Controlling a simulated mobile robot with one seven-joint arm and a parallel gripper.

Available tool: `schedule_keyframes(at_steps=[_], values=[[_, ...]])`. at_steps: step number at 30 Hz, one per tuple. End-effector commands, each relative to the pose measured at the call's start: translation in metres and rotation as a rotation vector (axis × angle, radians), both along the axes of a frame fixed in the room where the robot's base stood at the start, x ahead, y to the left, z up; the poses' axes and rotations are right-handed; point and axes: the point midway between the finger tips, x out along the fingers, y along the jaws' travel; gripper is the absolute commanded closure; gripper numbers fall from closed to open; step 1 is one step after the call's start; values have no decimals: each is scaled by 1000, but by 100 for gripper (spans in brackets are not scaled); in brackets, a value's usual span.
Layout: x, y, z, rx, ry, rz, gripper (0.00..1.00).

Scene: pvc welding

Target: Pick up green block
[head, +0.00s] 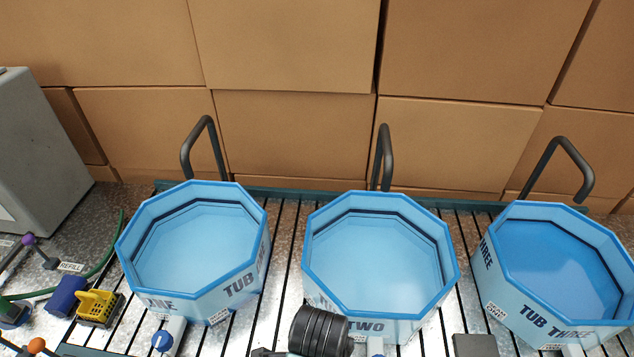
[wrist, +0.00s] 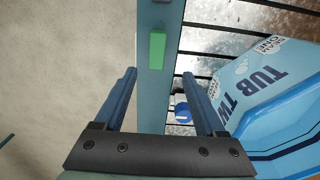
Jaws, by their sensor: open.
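The green block (wrist: 157,50) is a small bright-green rectangular piece lying on the teal rail (wrist: 150,108) along the edge of the slatted bench, seen in the wrist view. My gripper (wrist: 158,74) is open and empty, its two blue fingers spread to the left and right. In the wrist view the block appears just beyond the fingertips, between their lines; the height gap cannot be told. The block does not show in the head view, where part of my arm shows at the bottom middle.
Tub one (head: 196,238), tub two (head: 380,255) and tub three (head: 562,270) stand on the slatted bench. Tub two (wrist: 272,110) is close right of my gripper. A blue knob (wrist: 182,111) sits near the right finger. Left of the rail is bare floor (wrist: 70,60).

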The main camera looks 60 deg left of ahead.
Motion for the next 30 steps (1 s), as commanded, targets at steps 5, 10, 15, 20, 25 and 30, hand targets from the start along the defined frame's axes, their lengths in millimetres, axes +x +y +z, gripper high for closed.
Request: schedule_keyframes(at_steps=[5, 10, 15, 20, 25, 30], values=[[-2, -1, -35, -3, 5, 0, 28], [-1, -1, -60, -1, 2, 0, 28], [-1, -1, -70, 1, 1, 1, 28], [-7, -3, -91, -1, 2, 2, 28], [-7, -3, -113, 1, -1, 1, 28], [-7, -3, -120, 2, -2, 0, 28]])
